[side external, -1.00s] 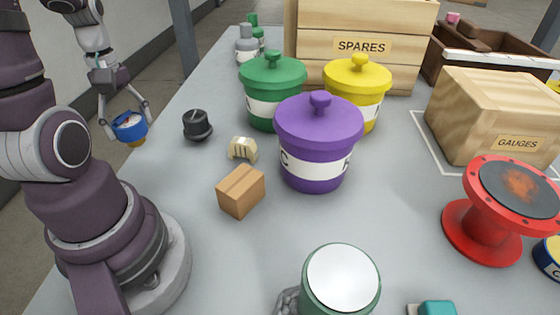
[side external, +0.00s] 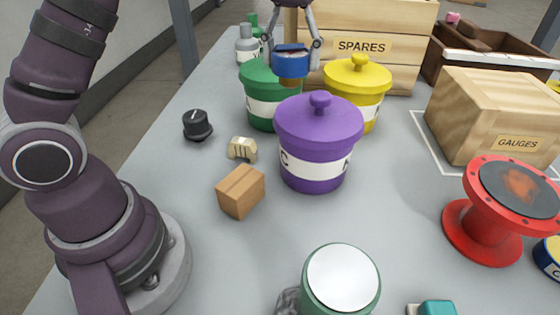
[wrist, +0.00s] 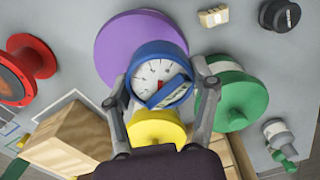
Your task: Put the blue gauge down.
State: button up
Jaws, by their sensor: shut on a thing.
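The blue gauge (side external: 291,62) is held in my gripper (side external: 292,48), up in the air at the green canister (side external: 275,98) in the side view and hiding part of its lid. In the wrist view the blue gauge (wrist: 158,76) shows its white dial between the two fingers of my gripper (wrist: 162,92). The fingers are shut on its sides. The purple canister (wrist: 135,38) and the yellow canister (wrist: 155,128) lie below and around it in that view.
A SPARES crate (side external: 400,65) stands at the back and a GAUGES crate (side external: 495,118) at the right. A red flanged pipe piece (side external: 490,215), a cardboard box (side external: 241,191), a black knob (side external: 197,125) and a beige block (side external: 242,149) stand on the grey table. The front middle-right of the table is clear.

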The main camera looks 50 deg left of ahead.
jog(key=s+d+f+m, duration=0.3)
jog(key=s+d+f, duration=0.9)
jog(key=s+d, duration=0.1)
jog(key=f, duration=0.5)
jog(key=s+f, duration=0.1)
jog(key=f, duration=0.2)
jog(key=shift+a+f, duration=0.15)
jog(key=shift+a, duration=0.05)
jog(key=shift+f, duration=0.15)
jog(key=o, duration=1.2)
jog(key=shift+o, duration=0.2)
